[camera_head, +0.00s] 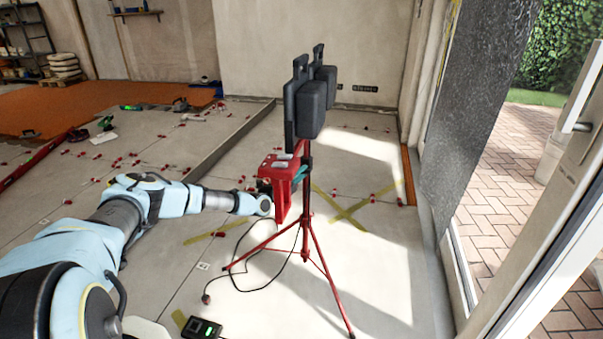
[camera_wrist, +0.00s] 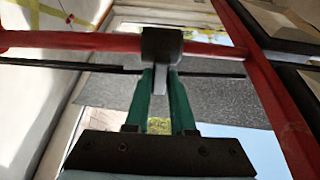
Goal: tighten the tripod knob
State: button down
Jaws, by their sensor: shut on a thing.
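The red tripod (camera_head: 306,222) stands upright on spread legs and carries two black floodlights (camera_head: 308,100). My gripper (camera_head: 301,174) is at its pole, below the lights; its teal fingers show partly beside a red box-like part. In the wrist view my gripper (camera_wrist: 159,85) has its two green fingers closed on a small grey tab below a dark block; this tab looks like the tripod knob (camera_wrist: 159,78). The dark block (camera_wrist: 162,43) sits around a red tube (camera_wrist: 75,42). The knob is hidden in the head view, and its tightness cannot be told.
Red tile clips dot the tiled floor to the left. A glazed door (camera_head: 490,110) stands open at right.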

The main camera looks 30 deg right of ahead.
jog(key=c, duration=0.8)
grip_release()
jog(key=shift+o, duration=0.2)
jog(key=shift+a, duration=0.1)
jog(key=v, duration=1)
jog(key=shift+a, duration=0.25)
jog(key=shift+s, duration=0.15)
